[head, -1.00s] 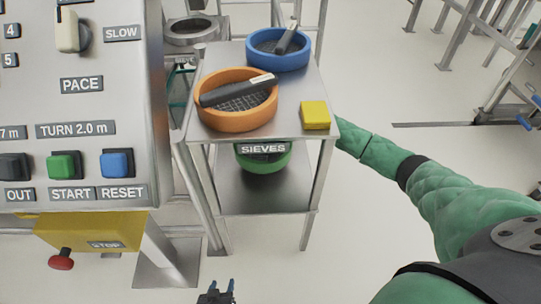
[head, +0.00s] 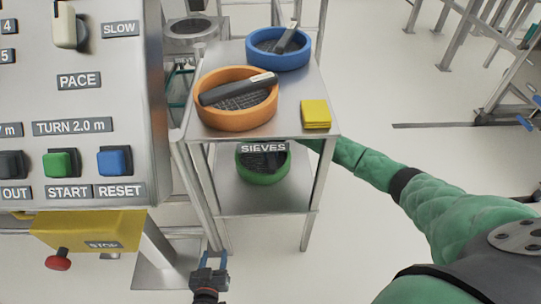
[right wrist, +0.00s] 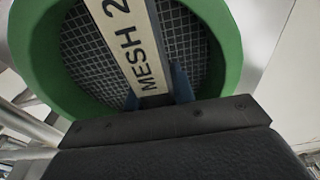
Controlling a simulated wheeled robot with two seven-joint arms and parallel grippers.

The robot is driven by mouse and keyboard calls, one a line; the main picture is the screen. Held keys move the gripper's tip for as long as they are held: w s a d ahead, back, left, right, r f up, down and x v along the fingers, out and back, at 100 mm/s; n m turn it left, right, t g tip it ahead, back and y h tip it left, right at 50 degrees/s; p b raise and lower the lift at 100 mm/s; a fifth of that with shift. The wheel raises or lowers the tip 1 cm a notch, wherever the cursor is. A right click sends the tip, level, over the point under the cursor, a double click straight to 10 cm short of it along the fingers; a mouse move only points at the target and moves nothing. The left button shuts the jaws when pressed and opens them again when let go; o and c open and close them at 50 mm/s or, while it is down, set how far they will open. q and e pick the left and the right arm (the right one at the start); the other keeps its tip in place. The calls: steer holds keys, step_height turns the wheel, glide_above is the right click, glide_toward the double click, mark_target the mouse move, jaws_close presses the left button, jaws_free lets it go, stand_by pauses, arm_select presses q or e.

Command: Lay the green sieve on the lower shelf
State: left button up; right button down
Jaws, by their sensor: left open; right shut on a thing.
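The green sieve (head: 264,178) is under the table top, over the lower shelf (head: 262,202), partly hidden by the SIEVES label. Its dark mesh and inside show from above. I cannot tell whether its base touches the shelf. In the right wrist view the green sieve (right wrist: 232,30) fills the top, with a pale MESH label on its handle. My right gripper (right wrist: 157,92) is shut on that handle, blue fingers on either side; in the head view the table top hides it. My left gripper (head: 212,258) is open and empty, low in front of the table.
On the table top (head: 280,113) stand an orange sieve (head: 236,118), a blue sieve (head: 278,62) and a yellow block (head: 315,114). Table legs flank the lower shelf. A control panel (head: 80,110) with buttons and a red knob (head: 58,263) stands at left.

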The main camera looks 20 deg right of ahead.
arm_select(q)
steer(key=shift+s+f, duration=0.1)
steer(key=shift+f, duration=0.05)
steer(key=shift+f, duration=0.3)
arm_select(e)
steer(key=c, duration=1.2)
jaws_free()
steer(key=shift+f, duration=0.1)
steer(key=shift+o, duration=0.2)
steer(key=shift+r, duration=0.3)
steer(key=shift+w+r, duration=0.1)
steer(key=shift+r, duration=0.25)
arm_select(q)
steer(key=s+f+g, duration=0.3)
steer(key=s+f, duration=0.2)
steer(key=f, duration=0.3)
steer(key=shift+a+y+p, duration=0.3)
steer(key=shift+p, duration=0.1)
arm_select(e)
steer(key=r, duration=0.6)
steer(key=shift+w+d+r, duration=0.15)
steer(key=shift+w+r, duration=0.05)
steer(key=shift+w, duration=0.15)
arm_select(q)
steer(key=shift+f, duration=0.1)
steer(key=shift+w, duration=0.2)
